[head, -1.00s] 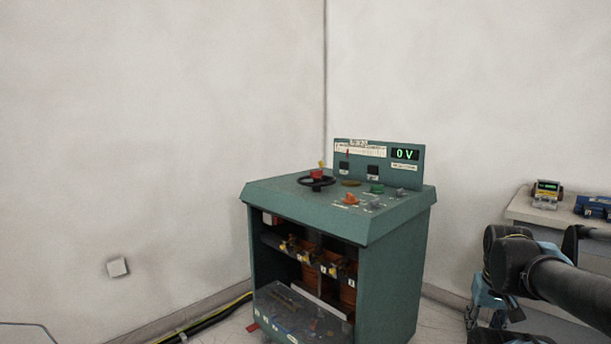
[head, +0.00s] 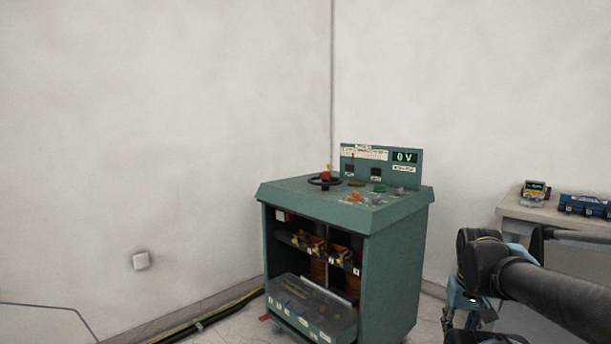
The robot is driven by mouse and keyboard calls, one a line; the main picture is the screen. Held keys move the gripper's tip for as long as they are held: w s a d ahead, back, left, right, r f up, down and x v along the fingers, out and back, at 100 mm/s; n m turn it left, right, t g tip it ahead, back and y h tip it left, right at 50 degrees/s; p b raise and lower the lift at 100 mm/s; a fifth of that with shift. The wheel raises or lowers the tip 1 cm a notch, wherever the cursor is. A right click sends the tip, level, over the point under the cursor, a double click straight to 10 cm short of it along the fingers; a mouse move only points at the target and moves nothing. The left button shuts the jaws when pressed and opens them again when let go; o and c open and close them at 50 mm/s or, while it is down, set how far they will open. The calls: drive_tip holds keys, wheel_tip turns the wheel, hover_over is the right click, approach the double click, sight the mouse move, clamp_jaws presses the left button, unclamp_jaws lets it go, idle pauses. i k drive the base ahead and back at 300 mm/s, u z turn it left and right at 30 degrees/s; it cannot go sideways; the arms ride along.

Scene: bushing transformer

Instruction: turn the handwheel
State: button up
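The black handwheel (head: 324,182) with a red hub lies flat on the left part of the top of the green transformer cabinet (head: 389,268). A small yellow piece stands at the hub. The upright panel at the back of the cabinet has a display (head: 405,157) reading 0 V. My arm is at the lower right, well apart from the handwheel. The part of my gripper (head: 458,302) that shows hangs low at the right of the cabinet. Its fingers cannot be made out.
A bench (head: 525,213) at the right holds a yellow meter (head: 535,191) and a blue case (head: 585,205). Black and yellow cables (head: 205,322) run along the wall at the floor. A drawer-like tray (head: 312,308) juts from the cabinet's open front. Floor is visible left of the cabinet.

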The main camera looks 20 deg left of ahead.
sight(325, 177)
drive_tip(key=u, duration=0.8)
drive_tip(key=i, duration=0.4)
